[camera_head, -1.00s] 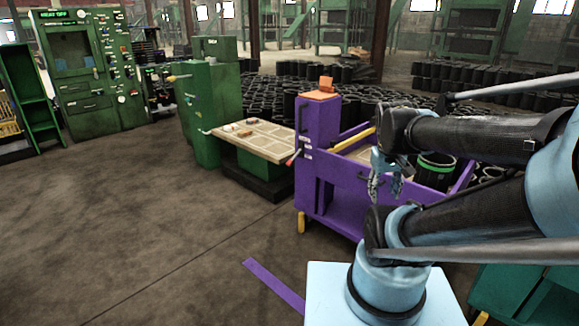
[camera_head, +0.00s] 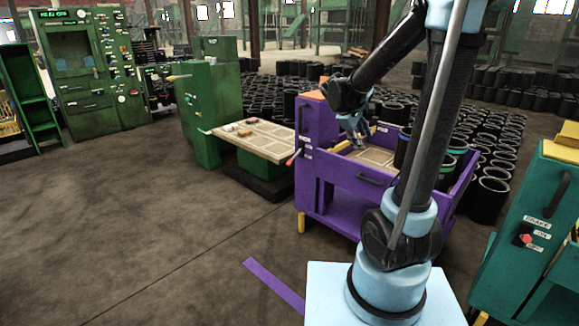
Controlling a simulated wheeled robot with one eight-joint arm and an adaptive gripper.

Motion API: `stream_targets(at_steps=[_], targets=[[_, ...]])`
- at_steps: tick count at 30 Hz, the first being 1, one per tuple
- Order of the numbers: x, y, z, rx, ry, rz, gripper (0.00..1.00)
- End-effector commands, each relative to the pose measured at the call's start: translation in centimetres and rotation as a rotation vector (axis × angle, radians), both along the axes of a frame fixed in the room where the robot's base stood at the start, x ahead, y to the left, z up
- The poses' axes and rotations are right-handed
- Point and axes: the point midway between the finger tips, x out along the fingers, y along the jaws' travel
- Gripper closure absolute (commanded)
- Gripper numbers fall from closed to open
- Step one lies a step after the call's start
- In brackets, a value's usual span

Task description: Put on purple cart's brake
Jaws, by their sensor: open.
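The purple cart (camera_head: 352,196) stands right of centre, with a tall post at its left end and an open top bed. A lever with a red tip (camera_head: 291,161) sticks out from the post's left side, beside small white labels (camera_head: 305,140) too small to read. My gripper (camera_head: 359,146) is open and empty, pointing down in front of or over the cart's bed, right of the post and apart from the lever.
A teal cart (camera_head: 520,275) at right has a red knob and a panel marked BRAKE. A green machine with a light tabletop (camera_head: 258,136) adjoins the purple cart's left. Several black sleeves (camera_head: 490,195) stand behind. The floor (camera_head: 150,220) at left front is clear.

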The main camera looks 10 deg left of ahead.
Motion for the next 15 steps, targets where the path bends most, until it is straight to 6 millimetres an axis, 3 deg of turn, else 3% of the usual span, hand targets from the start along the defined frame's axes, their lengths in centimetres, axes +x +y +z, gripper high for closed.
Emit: stream_targets(at_steps=[3, 15], targets=[[3.5, 1.9, -0.4, -0.075, 0.008, 0.076, 0.55], [13.2, 9.0, -3.4, -0.339, 0.032, 0.304, 0.55]])
